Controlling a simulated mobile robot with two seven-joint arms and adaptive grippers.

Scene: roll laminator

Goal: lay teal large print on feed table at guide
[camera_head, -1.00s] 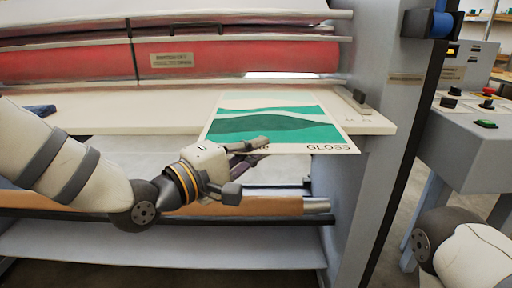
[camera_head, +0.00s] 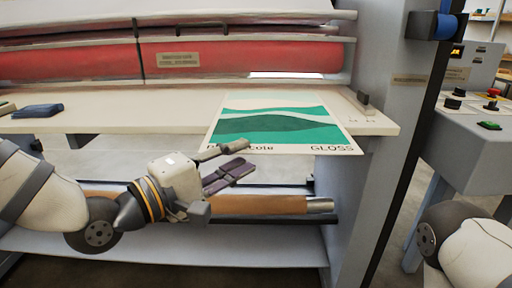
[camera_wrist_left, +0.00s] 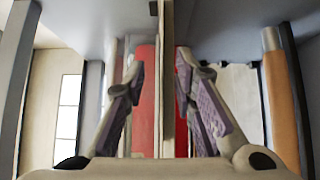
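The teal large print (camera_head: 275,125) lies flat on the pale feed table (camera_head: 130,112), with white borders and dark lettering along its near edge. That near edge sticks out past the table's front edge. Its right side runs beside the small guide (camera_head: 360,98), apparently with a narrow gap. My left gripper (camera_head: 247,158) is open and empty, just in front of the print's near edge and slightly below it. In the left wrist view the open fingers (camera_wrist_left: 165,75) stand either side of a thin edge, apart from it. My right gripper is out of view.
Red rollers (camera_head: 230,58) run behind the table. A blue object (camera_head: 38,111) lies at the table's left. A brown roll (camera_head: 260,205) on a bar sits below the left gripper. The frame post (camera_head: 385,130) and a control box (camera_head: 475,140) stand at right.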

